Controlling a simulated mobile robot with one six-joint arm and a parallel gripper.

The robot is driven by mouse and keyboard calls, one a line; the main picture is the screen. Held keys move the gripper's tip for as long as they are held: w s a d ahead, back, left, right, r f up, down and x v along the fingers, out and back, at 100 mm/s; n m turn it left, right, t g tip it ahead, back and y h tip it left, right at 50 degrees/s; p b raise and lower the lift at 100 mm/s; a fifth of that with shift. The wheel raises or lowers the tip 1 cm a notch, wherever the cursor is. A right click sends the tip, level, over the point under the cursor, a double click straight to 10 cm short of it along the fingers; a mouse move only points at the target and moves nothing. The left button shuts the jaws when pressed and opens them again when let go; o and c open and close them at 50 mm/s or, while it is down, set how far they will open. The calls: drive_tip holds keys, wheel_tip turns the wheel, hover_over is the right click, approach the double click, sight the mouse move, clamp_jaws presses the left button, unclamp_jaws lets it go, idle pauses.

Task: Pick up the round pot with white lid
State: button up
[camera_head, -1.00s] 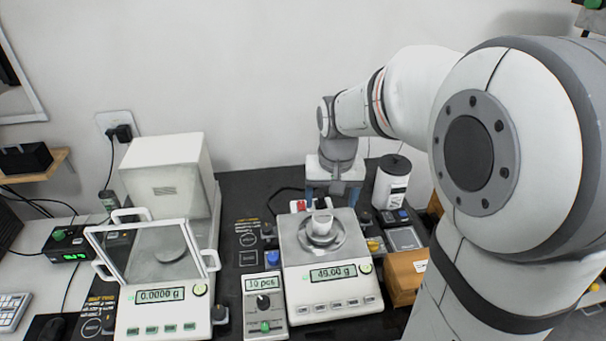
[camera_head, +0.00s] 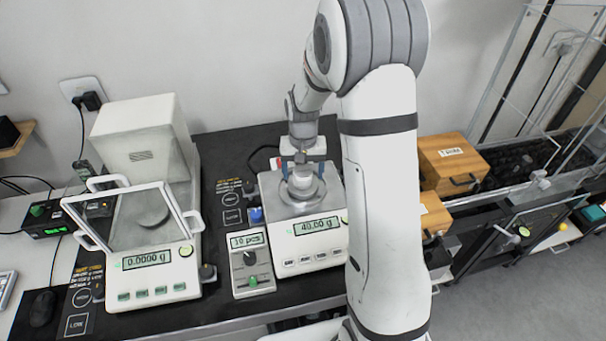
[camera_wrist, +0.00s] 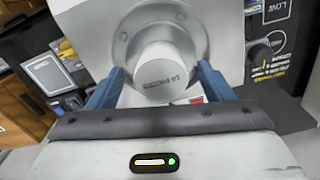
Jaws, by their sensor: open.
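The round pot with white lid (camera_head: 301,181) stands on the round metal pan of the right-hand balance (camera_head: 312,225). In the wrist view its white lid (camera_wrist: 162,72) faces me, with small dark print too small to read. My gripper (camera_head: 302,164) is open and right at the pot in the head view, covering its upper part. In the wrist view my blue fingers (camera_wrist: 158,86) lie on either side of the lid's lower part, with a gap visible on each side. How low the fingertips reach along the pot I cannot tell.
A second balance (camera_head: 158,275) with a glass-fronted shield stands on the left, reading 0.0000 g. A small counter box (camera_head: 249,264) stands between the balances. Wooden boxes (camera_head: 449,160) stand right of my arm. A white wall is close behind.

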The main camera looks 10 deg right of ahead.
drive_tip(key=shift+f, duration=0.7)
drive_tip(key=shift+c, duration=0.4)
drive_tip(key=c, duration=1)
drive_tip(key=shift+o, duration=0.2)
